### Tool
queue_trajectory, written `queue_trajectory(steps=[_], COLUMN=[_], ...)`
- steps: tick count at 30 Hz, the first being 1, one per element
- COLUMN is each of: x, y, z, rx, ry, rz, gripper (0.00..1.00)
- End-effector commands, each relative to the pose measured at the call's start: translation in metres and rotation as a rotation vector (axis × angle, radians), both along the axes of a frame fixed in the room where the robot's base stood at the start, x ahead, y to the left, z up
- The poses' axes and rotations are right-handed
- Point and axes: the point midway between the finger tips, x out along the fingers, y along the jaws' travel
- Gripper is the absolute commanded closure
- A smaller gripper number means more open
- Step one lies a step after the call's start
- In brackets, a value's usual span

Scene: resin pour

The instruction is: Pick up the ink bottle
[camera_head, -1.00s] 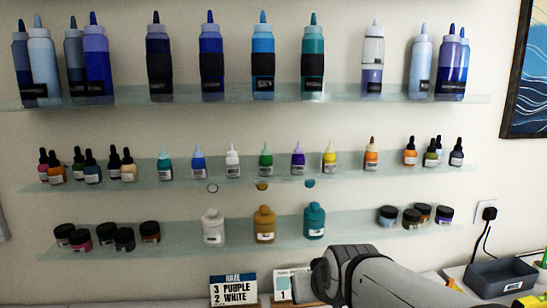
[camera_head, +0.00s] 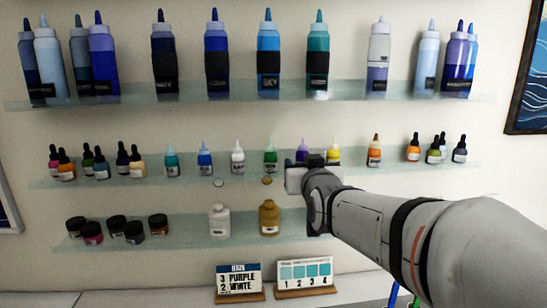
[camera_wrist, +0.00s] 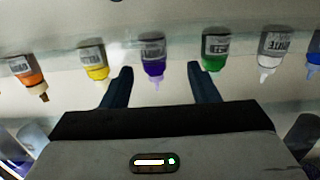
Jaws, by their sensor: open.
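Small ink bottles stand in a row on the middle glass shelf (camera_head: 80,182). The purple bottle (camera_head: 303,147) is partly hidden behind my gripper (camera_head: 314,163) in the head view. In the wrist view, where the bottles appear upside down, the purple bottle (camera_wrist: 152,62) lies between the two dark fingertips of my gripper (camera_wrist: 160,72). The fingers are spread and hold nothing. A green bottle (camera_wrist: 215,52) is just outside the right finger, and a yellow bottle (camera_wrist: 93,60) just outside the left one.
Tall bottles line the upper shelf (camera_head: 130,93). The lower shelf (camera_head: 180,238) holds dark jars, a white bottle (camera_head: 220,220) and an ochre bottle (camera_head: 269,218). A "3 purple 2 white" card (camera_head: 239,279) and a teal swatch card (camera_head: 305,274) stand below.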

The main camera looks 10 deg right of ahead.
Motion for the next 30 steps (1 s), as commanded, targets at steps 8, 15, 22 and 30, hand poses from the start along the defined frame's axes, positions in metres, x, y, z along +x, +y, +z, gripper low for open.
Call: queue_trajectory(steps=[8,15,22,30], x=[0.029,0.055,0.059,0.058], y=[-0.006,-0.008,-0.009,-0.009], z=[0.002,-0.001,-0.002,-0.002], rx=[-0.001,0.000,0.000,0.000], ry=[0.004,0.002,0.001,0.001], rz=[-0.002,-0.001,-0.001,-0.002], gripper=[0.46,0.46,0.46,0.61])
